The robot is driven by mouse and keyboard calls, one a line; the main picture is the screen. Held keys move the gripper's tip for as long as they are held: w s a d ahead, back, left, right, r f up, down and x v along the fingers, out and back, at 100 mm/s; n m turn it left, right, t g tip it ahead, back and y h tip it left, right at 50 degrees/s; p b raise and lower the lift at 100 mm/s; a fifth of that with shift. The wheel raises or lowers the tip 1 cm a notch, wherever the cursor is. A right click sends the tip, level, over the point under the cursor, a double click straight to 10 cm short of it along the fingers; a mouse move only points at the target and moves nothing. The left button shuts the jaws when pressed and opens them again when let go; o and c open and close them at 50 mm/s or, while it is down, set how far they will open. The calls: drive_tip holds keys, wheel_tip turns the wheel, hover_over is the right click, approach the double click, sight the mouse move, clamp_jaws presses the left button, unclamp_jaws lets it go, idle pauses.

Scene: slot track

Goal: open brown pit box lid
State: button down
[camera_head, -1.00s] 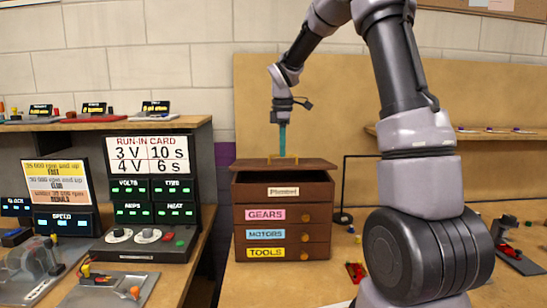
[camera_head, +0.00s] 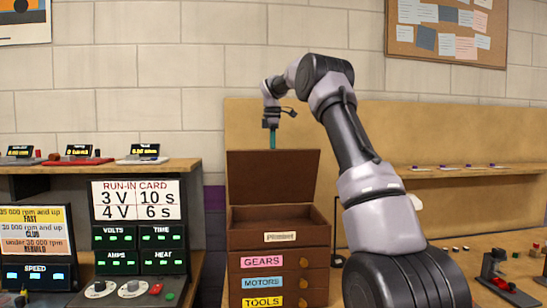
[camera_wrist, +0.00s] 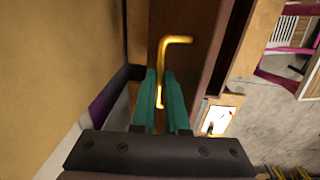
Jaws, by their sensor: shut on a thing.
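The brown pit box (camera_head: 278,238) stands on the bench with its lid (camera_head: 270,177) raised roughly upright at the back. The top compartment behind the label is exposed, and its floor is hidden from this angle. My gripper (camera_head: 272,137) is at the top of the raised lid in the head view. In the wrist view, the teal fingers of my gripper (camera_wrist: 162,95) are shut on the brass handle (camera_wrist: 176,41). The handle is fixed to the brown lid face (camera_wrist: 205,27), and part of it is hidden between the fingers.
Drawers labelled gears, motors and tools are shut below the box's top. The run-in card panel (camera_head: 137,199) stands to the left. A backboard (camera_head: 240,125) is close behind the lid. My arm spans the right side, before a wall shelf (camera_head: 455,172).

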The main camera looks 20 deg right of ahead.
drive_tip(key=w+d, duration=0.1)
drive_tip(key=w, duration=0.5)
drive_tip(key=shift+w+f, duration=0.15)
drive_tip(key=shift+f, duration=0.15)
drive_tip(key=shift+d, duration=0.15)
idle(0.4)
drive_tip(key=c, duration=0.9)
unclamp_jaws()
drive_tip(key=shift+w, duration=0.15)
drive_tip(key=shift+r, duration=0.1)
drive_tip(key=shift+r, duration=0.1)
